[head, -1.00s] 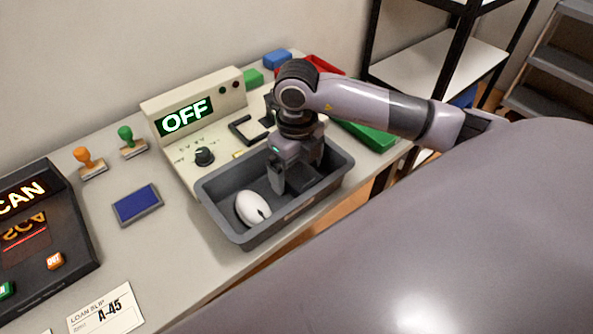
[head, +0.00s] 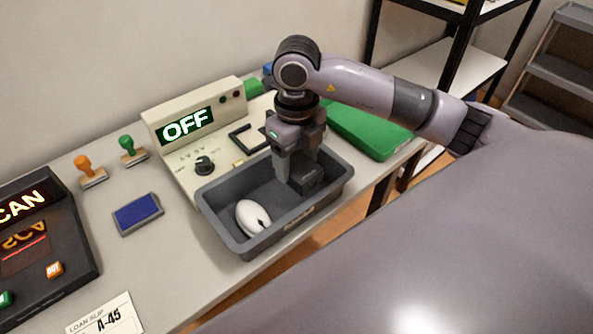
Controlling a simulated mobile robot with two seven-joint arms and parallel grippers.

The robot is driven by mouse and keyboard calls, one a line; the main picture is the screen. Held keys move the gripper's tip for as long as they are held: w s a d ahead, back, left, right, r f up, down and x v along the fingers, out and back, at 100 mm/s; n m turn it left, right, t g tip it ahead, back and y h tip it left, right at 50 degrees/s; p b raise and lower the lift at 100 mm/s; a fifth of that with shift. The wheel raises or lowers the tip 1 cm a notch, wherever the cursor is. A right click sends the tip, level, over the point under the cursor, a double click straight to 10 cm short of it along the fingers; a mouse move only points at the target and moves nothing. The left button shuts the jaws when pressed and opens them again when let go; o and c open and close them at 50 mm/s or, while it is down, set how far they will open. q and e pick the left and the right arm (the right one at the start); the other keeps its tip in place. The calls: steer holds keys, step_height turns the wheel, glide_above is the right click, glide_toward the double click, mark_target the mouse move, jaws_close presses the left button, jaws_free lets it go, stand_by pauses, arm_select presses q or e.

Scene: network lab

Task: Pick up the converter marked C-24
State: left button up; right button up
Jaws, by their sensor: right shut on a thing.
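My right gripper (head: 297,182) points down into the grey bin (head: 246,244) on the bench. It is shut on a small dark block (head: 312,178), at the bin's right end. I see no marking on the block, so I cannot tell whether it is the C-24 converter. I also cannot tell whether it touches the bin floor. A white mouse-shaped thing (head: 252,216) lies in the bin to the left of the gripper. My left gripper is not in view.
A cream test unit (head: 190,150) reading OFF stands behind the bin. A green case (head: 370,130) lies to the right. A blue pad (head: 138,213), two stamps, a dark scanner (head: 40,235) and a loan slip (head: 105,318) marked A-45 are at left. Black shelving stands behind.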

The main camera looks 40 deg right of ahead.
mark_target(296, 164)
step_height(296, 164, up, 15)
steer(key=p, duration=0.2)
